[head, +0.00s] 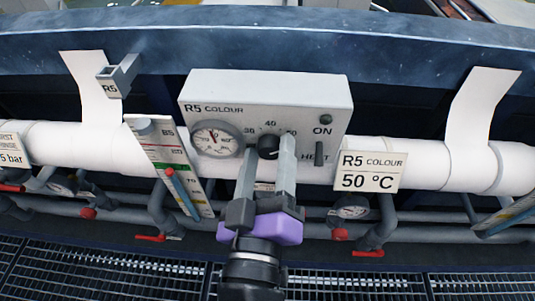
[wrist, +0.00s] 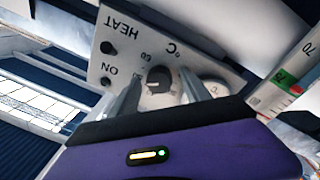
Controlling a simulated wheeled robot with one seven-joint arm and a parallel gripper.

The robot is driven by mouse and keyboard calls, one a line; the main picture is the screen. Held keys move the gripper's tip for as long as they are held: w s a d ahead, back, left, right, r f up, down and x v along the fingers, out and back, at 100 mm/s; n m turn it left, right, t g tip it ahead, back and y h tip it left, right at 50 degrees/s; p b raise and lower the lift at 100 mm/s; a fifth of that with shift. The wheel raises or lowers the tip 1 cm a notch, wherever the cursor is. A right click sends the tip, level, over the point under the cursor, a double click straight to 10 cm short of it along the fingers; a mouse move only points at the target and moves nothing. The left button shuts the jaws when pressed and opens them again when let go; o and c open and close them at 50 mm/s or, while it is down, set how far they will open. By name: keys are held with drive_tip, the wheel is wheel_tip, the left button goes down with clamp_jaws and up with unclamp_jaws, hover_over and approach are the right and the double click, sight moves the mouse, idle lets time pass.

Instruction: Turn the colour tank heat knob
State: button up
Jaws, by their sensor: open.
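The R5 COLOUR control box (head: 285,90) is pale grey and is fixed to the white pipe in front of the blue tank. The black heat knob (head: 269,147) sits on its front, below the 40 mark of a temperature dial. My gripper (head: 269,150) is open, with one finger on each side of the knob; I cannot tell whether the fingers touch it. In the wrist view the knob (wrist: 158,79) shows between the two fingers (wrist: 160,95), with a pale pointer mark on it. Part of the dial scale is hidden by my fingers.
A sign (head: 368,171) reads R5 COLOUR 50 °C. Pipes with red-handled valves (head: 367,253) run below.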

drive_tip(key=s, duration=0.7)
drive_tip(key=shift+s+a+f, duration=0.3)
drive_tip(key=shift+s, duration=0.1)
drive_tip(key=a+n+y, duration=0.4)
drive_tip(key=a+y, duration=0.2)
drive_tip(key=a, duration=0.1)
wheel_tip(320, 180, down, 6)
drive_tip(key=s+d+g+y, duration=0.2)
drive_tip(key=s+g+y, duration=0.1)
drive_tip(key=s+d+f+m+h, duration=0.25)
drive_tip(key=s+d+m, duration=0.2)
drive_tip(key=d, duration=0.45)
drive_tip(key=s+d+f+m+g+h, duration=0.1)
drive_tip(key=s+d+f+m+h, duration=0.15)
drive_tip(key=s+d, duration=0.45)
drive_tip(key=s+d+f+m+h, duration=0.2)
drive_tip(key=s+d+f+m, duration=0.15)
drive_tip(key=d, duration=0.75)
wheel_tip(320, 180, up, 16)
drive_tip(key=p, duration=1.6)
drive_tip(key=shift+w+a+r+p, duration=0.2)
drive_tip(key=shift+w+r+p, duration=0.05)
drive_tip(key=shift+w+p, duration=0.1)
